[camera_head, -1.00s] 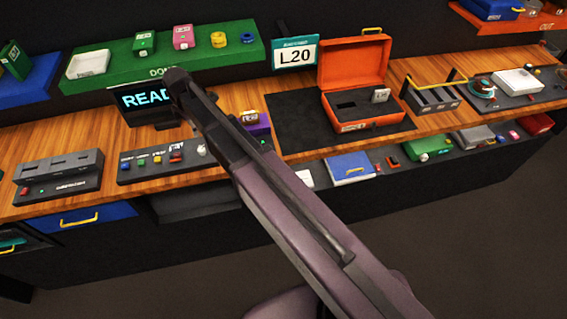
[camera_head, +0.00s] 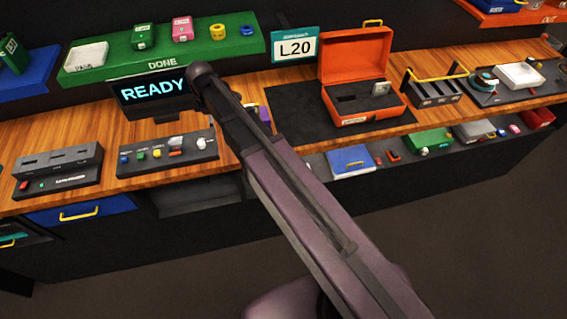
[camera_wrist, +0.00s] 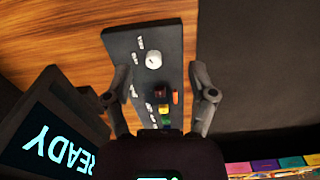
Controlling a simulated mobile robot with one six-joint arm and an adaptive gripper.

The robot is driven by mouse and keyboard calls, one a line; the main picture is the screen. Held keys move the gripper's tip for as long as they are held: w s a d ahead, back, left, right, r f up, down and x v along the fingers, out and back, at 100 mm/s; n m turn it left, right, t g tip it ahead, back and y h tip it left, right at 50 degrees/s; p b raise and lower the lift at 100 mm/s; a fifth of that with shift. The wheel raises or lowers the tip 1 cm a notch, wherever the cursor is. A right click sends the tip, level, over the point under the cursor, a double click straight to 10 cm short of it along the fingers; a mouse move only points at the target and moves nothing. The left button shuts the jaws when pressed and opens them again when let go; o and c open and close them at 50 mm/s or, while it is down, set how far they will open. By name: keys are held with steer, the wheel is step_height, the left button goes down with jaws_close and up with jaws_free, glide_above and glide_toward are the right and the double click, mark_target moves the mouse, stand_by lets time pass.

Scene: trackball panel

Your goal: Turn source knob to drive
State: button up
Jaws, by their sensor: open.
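The dark control panel (camera_head: 167,155) lies on the wooden bench below the READY screen. It also shows in the wrist view (camera_wrist: 145,42). In the head view my arm hides the gripper.
The READY screen (camera_head: 154,91) stands just behind the panel. A grey slotted box (camera_head: 58,170) is to its left. Colored buttons, including a yellow one (camera_wrist: 165,111), sit on the panel near the knob. An open orange case (camera_head: 362,108) stands right on a dark mat.

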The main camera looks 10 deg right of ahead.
steer(key=s+d+f+m+b, duration=0.5)
steer(key=s+d+f+m, duration=0.1)
steer(key=d, duration=0.4)
steer(key=s+d+f+m+b, duration=0.5)
steer(key=s+d+m+b, duration=0.1)
steer(key=d+m, duration=0.3)
steer(key=shift+s+d+f, duration=0.35)
steer(key=shift+s+d, duration=0.05)
steer(key=shift+d, duration=0.2)
steer(key=shift+s+d+m, duration=0.95)
steer(key=shift+m, duration=0.15)
steer(key=shift+c, duration=0.2)
stand_by(1.1)
